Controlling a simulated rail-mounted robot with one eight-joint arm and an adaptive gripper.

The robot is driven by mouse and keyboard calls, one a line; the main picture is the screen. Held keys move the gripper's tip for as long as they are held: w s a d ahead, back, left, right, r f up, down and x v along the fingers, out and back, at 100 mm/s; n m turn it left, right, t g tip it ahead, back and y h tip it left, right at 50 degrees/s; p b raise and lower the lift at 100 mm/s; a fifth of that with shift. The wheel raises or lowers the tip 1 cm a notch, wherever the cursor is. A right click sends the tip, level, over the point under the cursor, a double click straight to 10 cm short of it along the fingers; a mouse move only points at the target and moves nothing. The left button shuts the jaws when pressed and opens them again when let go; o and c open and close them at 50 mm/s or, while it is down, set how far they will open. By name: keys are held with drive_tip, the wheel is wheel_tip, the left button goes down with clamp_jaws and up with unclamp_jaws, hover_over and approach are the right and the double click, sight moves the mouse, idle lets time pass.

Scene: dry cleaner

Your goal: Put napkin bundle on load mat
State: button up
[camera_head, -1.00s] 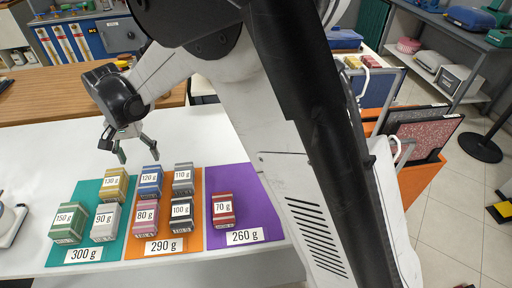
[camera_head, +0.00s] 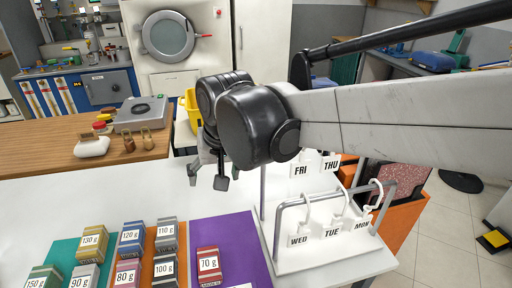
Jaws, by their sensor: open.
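Several banded, weight-labelled napkin bundles sit on three coloured load mats at the lower left. The green mat (camera_head: 62,250) holds the yellow 130 g (camera_head: 93,252), green 150 g (camera_head: 40,283) and white 90 g (camera_head: 84,281) bundles. The orange mat (camera_head: 147,272) holds the blue 120 g (camera_head: 131,247), pink 80 g (camera_head: 127,282), grey 110 g (camera_head: 166,243) and dark grey 100 g (camera_head: 164,276) bundles. The purple mat (camera_head: 243,245) holds only the red 70 g bundle (camera_head: 209,275). My gripper (camera_head: 208,179) is open and seems empty, above the white counter behind the mats. The front mat edges are cut off.
A white stand with hooks and day tags (camera_head: 330,228) is right of the purple mat, close to my arm. A wooden counter (camera_head: 50,157) behind holds a scale-like device (camera_head: 141,114) and small weights (camera_head: 137,142). The white counter (camera_head: 100,197) is bare behind the mats.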

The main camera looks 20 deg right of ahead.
drive_tip(key=s+d+f+t+h, duration=0.1)
drive_tip(key=s+d+f+t, duration=0.1)
drive_tip(key=s+d, duration=0.8)
drive_tip(key=shift+s+d+n+t, duration=0.25)
drive_tip(key=shift+s+t, duration=0.25)
drive_tip(key=shift+s, duration=0.4)
